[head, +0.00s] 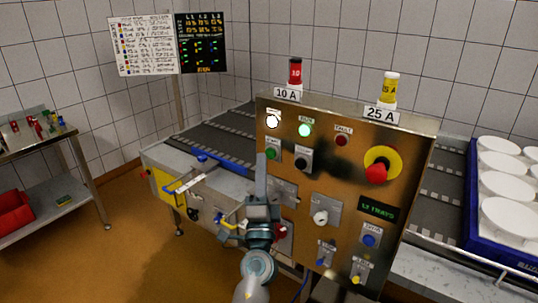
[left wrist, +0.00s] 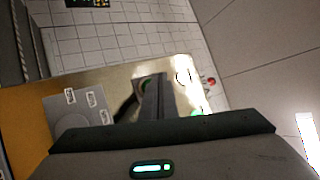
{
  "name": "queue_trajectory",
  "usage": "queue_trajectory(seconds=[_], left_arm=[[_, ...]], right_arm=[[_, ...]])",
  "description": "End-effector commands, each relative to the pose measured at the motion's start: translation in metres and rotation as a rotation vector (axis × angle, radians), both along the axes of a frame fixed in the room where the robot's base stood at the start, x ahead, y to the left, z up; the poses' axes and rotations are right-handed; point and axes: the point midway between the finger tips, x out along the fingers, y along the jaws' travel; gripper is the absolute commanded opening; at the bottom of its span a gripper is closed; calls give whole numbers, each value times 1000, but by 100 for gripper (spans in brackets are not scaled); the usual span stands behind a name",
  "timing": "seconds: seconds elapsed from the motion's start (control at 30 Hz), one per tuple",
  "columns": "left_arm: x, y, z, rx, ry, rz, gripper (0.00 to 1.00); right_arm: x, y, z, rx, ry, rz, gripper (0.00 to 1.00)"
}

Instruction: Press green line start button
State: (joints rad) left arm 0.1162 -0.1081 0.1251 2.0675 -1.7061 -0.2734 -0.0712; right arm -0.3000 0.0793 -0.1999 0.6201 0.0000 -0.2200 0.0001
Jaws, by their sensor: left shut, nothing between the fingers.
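A brassy control panel (head: 330,185) stands in the middle of the head view. Its green button (head: 272,153) is at the upper left, below a lit white lamp (head: 272,121). My left gripper (head: 262,162) is shut and empty, pointing up with its tips just beside the green button. In the left wrist view the closed fingers (left wrist: 155,90) reach to the panel and overlap the green button (left wrist: 146,85), so it is partly hidden. I cannot tell whether the tips touch it. My right gripper is not in view.
A black button (head: 303,160) sits right of the green one, below a lit green lamp (head: 305,130). A red and yellow knob (head: 378,168) is further right. Conveyors run behind the panel. A blue tray (head: 472,200) of white moulds is at right.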

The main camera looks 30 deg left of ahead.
Motion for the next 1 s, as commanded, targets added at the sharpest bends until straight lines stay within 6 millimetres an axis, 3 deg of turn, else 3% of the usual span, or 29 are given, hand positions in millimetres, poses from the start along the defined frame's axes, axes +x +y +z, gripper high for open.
queue_trajectory(seconds=[0.33,0.8,1.0], left_arm=[[-5,1,0,0,0,0,0],[-43,3,-1,-1,0,-1,0],[-50,4,0,-1,0,1,0]], right_arm=[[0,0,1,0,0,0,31],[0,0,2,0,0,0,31],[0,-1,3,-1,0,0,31]])
